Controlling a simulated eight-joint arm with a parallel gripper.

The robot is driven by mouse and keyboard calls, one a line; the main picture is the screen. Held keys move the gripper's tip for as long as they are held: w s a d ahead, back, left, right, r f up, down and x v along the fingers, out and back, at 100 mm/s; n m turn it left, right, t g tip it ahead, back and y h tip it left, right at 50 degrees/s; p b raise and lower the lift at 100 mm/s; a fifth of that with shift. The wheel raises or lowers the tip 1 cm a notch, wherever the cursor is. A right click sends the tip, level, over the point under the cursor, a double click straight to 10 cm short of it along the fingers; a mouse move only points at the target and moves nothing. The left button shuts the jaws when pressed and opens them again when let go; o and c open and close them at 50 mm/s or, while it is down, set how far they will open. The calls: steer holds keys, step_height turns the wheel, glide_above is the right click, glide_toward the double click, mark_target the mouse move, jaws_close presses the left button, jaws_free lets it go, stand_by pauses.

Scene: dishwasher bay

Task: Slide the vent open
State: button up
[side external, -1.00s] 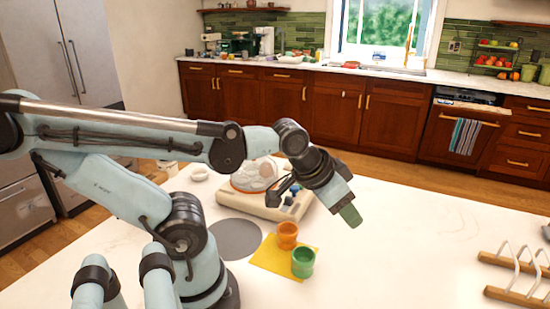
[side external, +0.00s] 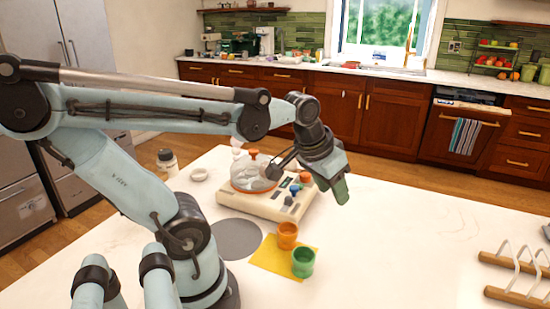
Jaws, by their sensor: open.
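A cream appliance (side external: 262,206) with a clear dome (side external: 247,176), an orange rim and an orange top knob (side external: 253,154) stands on the white counter. Its right part carries small blue and orange controls (side external: 294,189). I cannot single out the vent. My gripper (side external: 307,181) is open and points down over the right side of the appliance. Its green-tipped finger shows at the right, and a dark part reaches left beside the dome. It holds nothing that I can see. I cannot tell whether it touches the appliance.
A yellow mat (side external: 268,263) with an orange cup (side external: 287,236) and a green cup (side external: 303,262) lies in front of the appliance. A grey disc (side external: 236,239) lies left of the mat. A wooden rack (side external: 515,298) stands at the right. The counter between is clear.

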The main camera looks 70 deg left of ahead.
mark_target(289, 197)
steer(key=s+a+r+n+g+h, duration=0.1)
steer(key=s+a+n+g, duration=0.15)
steer(key=a, duration=0.45)
steer(key=s+a+r+n+g, duration=0.1)
steer(key=a+n+g, duration=0.25)
steer(key=a, duration=0.35)
steer(key=shift+t, duration=0.5)
steer(key=shift+f, duration=5.9)
jaws_close()
